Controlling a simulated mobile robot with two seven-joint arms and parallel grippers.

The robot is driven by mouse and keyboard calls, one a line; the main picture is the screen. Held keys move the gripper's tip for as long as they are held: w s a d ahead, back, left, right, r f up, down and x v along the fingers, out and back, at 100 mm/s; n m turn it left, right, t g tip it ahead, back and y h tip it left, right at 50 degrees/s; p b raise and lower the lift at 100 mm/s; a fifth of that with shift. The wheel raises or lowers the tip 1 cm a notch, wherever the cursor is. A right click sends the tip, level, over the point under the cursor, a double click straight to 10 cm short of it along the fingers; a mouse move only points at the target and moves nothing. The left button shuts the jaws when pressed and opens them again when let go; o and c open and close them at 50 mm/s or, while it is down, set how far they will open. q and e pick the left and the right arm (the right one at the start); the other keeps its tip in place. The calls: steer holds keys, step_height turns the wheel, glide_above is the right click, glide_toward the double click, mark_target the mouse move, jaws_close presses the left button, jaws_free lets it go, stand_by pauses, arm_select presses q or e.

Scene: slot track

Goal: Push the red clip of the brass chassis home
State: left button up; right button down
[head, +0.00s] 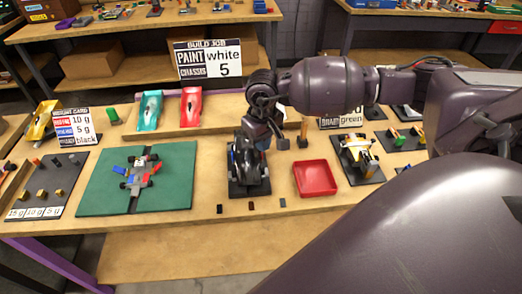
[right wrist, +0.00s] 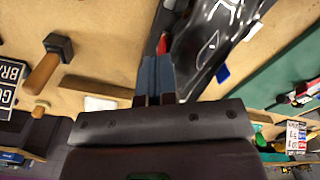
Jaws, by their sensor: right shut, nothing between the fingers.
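A dark glossy car (head: 247,165) sits on a black stand at the middle of the bench. It also shows in the right wrist view (right wrist: 208,42), where a red clip (right wrist: 162,44) is at its near side and a blue clip (right wrist: 222,73) at its other side. My right gripper (head: 262,143) is shut and empty, low over the car. In the right wrist view its fingertips (right wrist: 157,62) are right by the red clip, partly hiding it; I cannot tell whether they touch. No brass colour shows on this car. My left gripper is not in view.
A red tray (head: 316,178) and a mallet (right wrist: 52,58) are beside the stand. A green mat (head: 95,195) with another chassis lies to the left. Several small dark parts lie along the front edge.

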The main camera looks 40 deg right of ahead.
steer(key=shift+s+d+f, duration=0.15)
steer(key=shift+s+d, duration=0.1)
steer(key=shift+d, duration=0.1)
step_height(320, 180, up, 8)
steer(key=p, duration=0.2)
steer(key=shift+p, duration=0.3)
stand_by(3.9)
stand_by(0.5)
